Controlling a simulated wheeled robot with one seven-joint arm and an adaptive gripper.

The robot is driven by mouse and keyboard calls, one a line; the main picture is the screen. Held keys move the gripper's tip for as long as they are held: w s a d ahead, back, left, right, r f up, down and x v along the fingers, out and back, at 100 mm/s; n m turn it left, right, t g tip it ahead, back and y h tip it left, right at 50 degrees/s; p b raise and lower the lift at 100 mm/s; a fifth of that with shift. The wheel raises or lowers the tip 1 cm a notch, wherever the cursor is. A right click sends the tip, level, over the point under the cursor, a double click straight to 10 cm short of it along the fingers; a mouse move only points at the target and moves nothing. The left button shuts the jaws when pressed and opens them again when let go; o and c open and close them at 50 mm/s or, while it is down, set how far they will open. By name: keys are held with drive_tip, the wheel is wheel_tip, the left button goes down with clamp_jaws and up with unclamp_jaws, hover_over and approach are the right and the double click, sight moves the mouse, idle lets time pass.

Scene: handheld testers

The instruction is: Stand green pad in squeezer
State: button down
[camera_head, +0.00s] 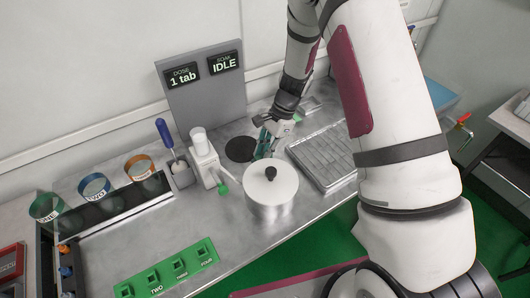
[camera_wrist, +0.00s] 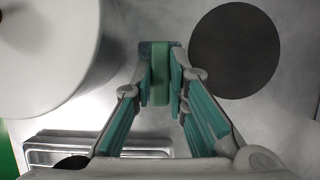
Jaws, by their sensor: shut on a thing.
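My gripper (camera_head: 266,146) hangs over the steel bench between the lidded pot and the black disc. In the wrist view, the teal-lined fingers (camera_wrist: 160,72) are shut on the green pad (camera_wrist: 160,80), a narrow upright strip between the fingertips. In the head view the pad cannot be told apart from the teal fingers. I cannot tell for sure which object is the squeezer. Whether the pad's lower end touches anything is hidden.
The lidded pot (camera_head: 271,188) stands close by, left in the wrist view. The black disc (camera_head: 240,149) lies flat on the bench. A ribbed metal tray (camera_head: 322,156) is to the right, a white dispenser (camera_head: 203,155) to the left. A green four-socket rack (camera_head: 166,269) lies in front.

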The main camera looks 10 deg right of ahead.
drive_tip(key=shift+f, duration=0.4)
drive_tip(key=shift+f, duration=0.15)
drive_tip(key=c, duration=1.6)
unclamp_jaws()
